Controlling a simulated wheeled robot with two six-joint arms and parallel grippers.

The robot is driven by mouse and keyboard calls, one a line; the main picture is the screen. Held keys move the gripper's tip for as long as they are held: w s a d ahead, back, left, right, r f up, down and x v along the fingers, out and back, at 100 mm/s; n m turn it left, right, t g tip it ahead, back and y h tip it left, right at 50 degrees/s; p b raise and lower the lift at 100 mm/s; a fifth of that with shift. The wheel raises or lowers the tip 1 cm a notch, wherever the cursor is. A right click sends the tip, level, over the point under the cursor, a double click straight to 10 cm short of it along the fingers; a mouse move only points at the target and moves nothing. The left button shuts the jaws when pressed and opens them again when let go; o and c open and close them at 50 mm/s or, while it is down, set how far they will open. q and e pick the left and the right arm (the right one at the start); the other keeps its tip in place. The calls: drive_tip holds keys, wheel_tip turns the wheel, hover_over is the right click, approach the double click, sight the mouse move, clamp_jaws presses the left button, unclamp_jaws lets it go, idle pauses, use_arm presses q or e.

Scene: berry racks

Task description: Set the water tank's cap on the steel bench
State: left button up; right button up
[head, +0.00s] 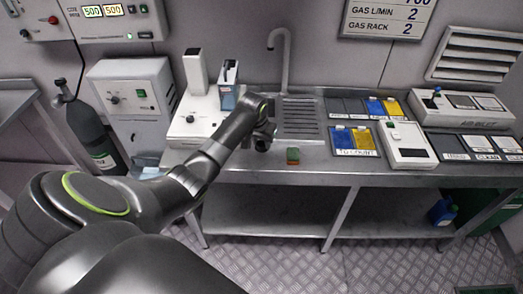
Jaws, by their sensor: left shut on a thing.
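A narrow upright container with a bluish lower part (228,98), which may be the water tank, stands behind my wrist. It is beside a white device (193,115) at the bench's left end. I cannot tell whether its top is open. My right gripper is not in view.
A sink tap (281,50) and ribbed drainer (300,118) are behind. Blue and yellow trays (355,141) and a white device (407,146) stand to the right.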

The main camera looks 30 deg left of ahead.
sight(261, 150)
use_arm(q)
drive_tip(key=shift+f, duration=2.15)
drive_tip(key=shift+f, duration=0.2)
drive_tip(key=o, duration=0.9)
drive_tip(key=shift+o, duration=0.2)
drive_tip(key=v, duration=1.2)
drive_tip(key=shift+r, duration=0.25)
drive_tip(key=shift+w+a, duration=0.1)
